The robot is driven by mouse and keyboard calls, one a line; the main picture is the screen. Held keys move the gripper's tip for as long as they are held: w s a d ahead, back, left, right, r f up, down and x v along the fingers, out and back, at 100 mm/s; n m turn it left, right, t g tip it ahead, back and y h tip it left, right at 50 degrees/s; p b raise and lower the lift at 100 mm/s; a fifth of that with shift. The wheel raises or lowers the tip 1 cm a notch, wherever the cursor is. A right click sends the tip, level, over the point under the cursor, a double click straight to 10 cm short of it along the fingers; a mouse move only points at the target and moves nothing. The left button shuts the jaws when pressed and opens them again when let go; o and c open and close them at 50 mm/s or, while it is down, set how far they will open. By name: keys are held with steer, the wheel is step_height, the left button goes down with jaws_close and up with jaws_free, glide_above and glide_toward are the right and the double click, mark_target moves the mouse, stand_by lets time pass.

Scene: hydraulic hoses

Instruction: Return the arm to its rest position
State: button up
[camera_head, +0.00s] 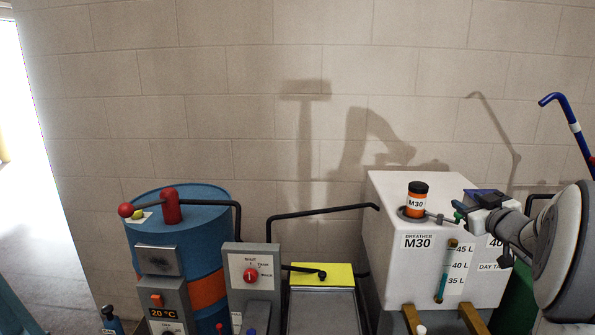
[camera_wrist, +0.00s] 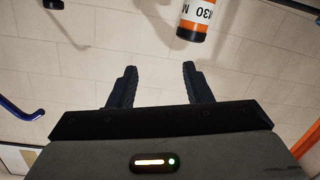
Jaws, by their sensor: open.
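My gripper (camera_wrist: 158,72) is open in the wrist view, with its two dark fingers apart and nothing between them. In the head view my arm comes in from the right, and the gripper (camera_head: 458,212) is above the white tank, close to the orange M30 breather (camera_head: 416,203). The breather has a black cap and stands upright on the tank top. In the wrist view the breather (camera_wrist: 188,14) shows upside down at the top edge, beyond the right finger and apart from it. Whether the fingers touch anything in the head view is too small to tell.
The white tank (camera_head: 385,270) bears level marks. A blue drum (camera_head: 180,225) with a red handle (camera_head: 171,205) stands left, beside a grey switch box (camera_head: 250,290). A yellow panel (camera_head: 340,273) lies between. A blue pipe (camera_head: 565,115) rises at the right. The wall above is clear.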

steer(key=s+a+f+m+g, duration=0.1)
steer(key=s+a+f+g, duration=0.3)
steer(key=s+a, duration=0.5)
steer(key=s+a+f+m+g, duration=0.1)
steer(key=s+a+f+g, duration=0.4)
steer(key=s+a, duration=0.4)
steer(key=s+a+f+m+g, duration=0.1)
steer(key=s+a+f+g, duration=0.4)
steer(key=s+a, duration=0.4)
steer(key=s, duration=0.3)
steer(key=shift+s+a, duration=0.15)
steer(key=shift+s, duration=0.2)
